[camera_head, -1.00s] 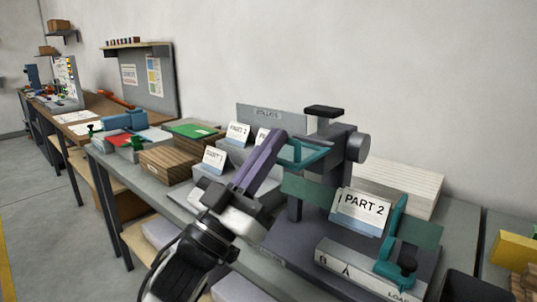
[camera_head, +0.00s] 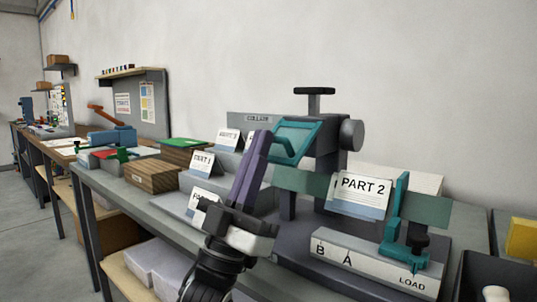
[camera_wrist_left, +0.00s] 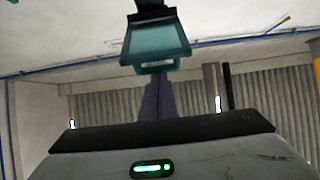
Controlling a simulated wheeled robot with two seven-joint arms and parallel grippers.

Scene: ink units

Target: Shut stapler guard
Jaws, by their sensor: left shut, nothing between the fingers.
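The stapler (camera_head: 328,135) is a dark grey machine with a black knob on top and a round grey knob on its side. Its guard is a teal open frame (camera_head: 312,130) at the stapler's front, tilted. In the left wrist view the guard (camera_wrist_left: 155,42) is straight ahead, beyond the fingertips. My left gripper (camera_head: 262,136) is shut and empty, its purple fingers pointing up at the guard's left side. In the head view the fingertips overlap the guard's edge; I cannot tell whether they touch. My right gripper is not in view.
A "PART 2" card (camera_head: 362,190) stands by a green strip across the stapler. A teal clamp (camera_head: 402,225) and a white "LOAD" block (camera_head: 370,262) are at the front right. Several cards and a wooden block (camera_head: 153,176) stand left on the grey bench.

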